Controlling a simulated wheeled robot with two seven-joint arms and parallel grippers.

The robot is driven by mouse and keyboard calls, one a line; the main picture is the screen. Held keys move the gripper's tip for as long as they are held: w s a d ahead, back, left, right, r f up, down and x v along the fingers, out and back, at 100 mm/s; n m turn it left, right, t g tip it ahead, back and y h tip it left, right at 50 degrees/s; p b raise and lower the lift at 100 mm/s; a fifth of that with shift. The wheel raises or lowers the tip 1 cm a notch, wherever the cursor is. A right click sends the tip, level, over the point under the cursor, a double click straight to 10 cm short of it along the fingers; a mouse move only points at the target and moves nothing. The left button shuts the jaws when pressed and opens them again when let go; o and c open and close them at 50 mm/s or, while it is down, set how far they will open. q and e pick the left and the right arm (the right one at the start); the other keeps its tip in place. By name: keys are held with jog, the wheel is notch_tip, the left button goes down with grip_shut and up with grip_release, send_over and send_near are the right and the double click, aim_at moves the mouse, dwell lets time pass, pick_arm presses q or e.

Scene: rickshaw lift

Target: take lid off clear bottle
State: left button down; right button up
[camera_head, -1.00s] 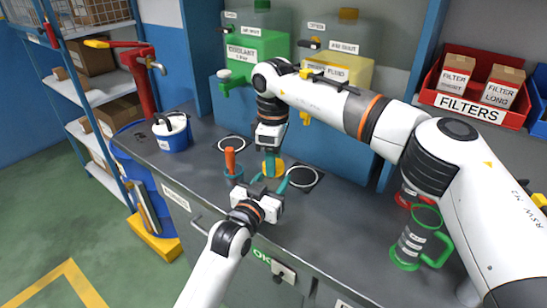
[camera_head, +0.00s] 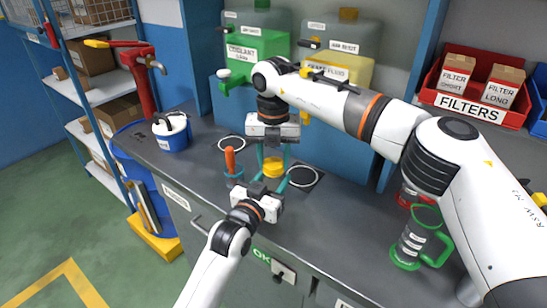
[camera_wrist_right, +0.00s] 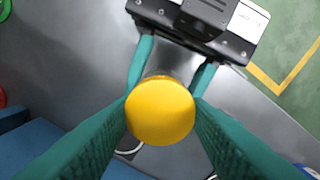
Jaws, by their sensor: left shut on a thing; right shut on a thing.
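A yellow lid (camera_head: 273,165) sits between the two teal fingers of my right gripper (camera_head: 273,160), which points straight down from above. The right wrist view shows the lid's round top (camera_wrist_right: 160,111) with a finger pressed against each side. My left gripper (camera_head: 268,184) reaches in from the front, its teal fingers shut around the clear bottle just below the lid. The bottle's body is almost wholly hidden; only a small brownish edge of it (camera_wrist_right: 160,77) may show behind the lid. I cannot tell whether the lid is apart from the bottle.
A blue cup with an orange-handled tool (camera_head: 231,162) stands just left of the grippers. A white-and-blue canister (camera_head: 172,133) is further left. Green and yellow fluid tanks (camera_head: 257,55) stand behind. A green-handled clear jug (camera_head: 415,240) is at right. The bench front is mostly clear.

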pick_arm(q)
jog(key=shift+f, duration=0.1)
pick_arm(e)
jog(key=n, duration=1.1)
jog(key=shift+n, duration=0.3)
jog(key=n, duration=0.4)
jog(key=shift+n, duration=0.3)
jog(key=n, duration=0.4)
jog(key=shift+n, duration=0.3)
jog(key=n, duration=1.3)
jog(key=shift+r, duration=0.2)
